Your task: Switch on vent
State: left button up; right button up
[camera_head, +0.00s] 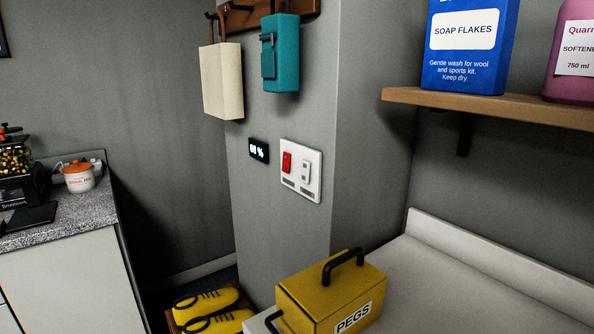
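A white switch plate (301,171) is fixed to the grey wall in the middle of the head view. It carries a red rocker switch (286,162) on the left and a white rocker switch (306,171) on the right, each with a dark label strip below. The label text is too small to read, so I cannot tell which one is for the vent. A small black display (259,151) with white digits and a percent sign is left of the plate. Neither of my grippers is in view.
A yellow pegs box (318,293) with a black handle stands on the white worktop (440,283) below the plate. A wooden shelf (490,106) juts out at right, holding a blue soap flakes box (468,60). Bags hang above the plate. The wall before the plate is clear.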

aim_at(306, 169)
jog(key=i+j+u, duration=0.25)
jog(key=i+j, duration=0.15)
jog(key=i+j+u, duration=0.2)
jog(key=i, duration=0.3)
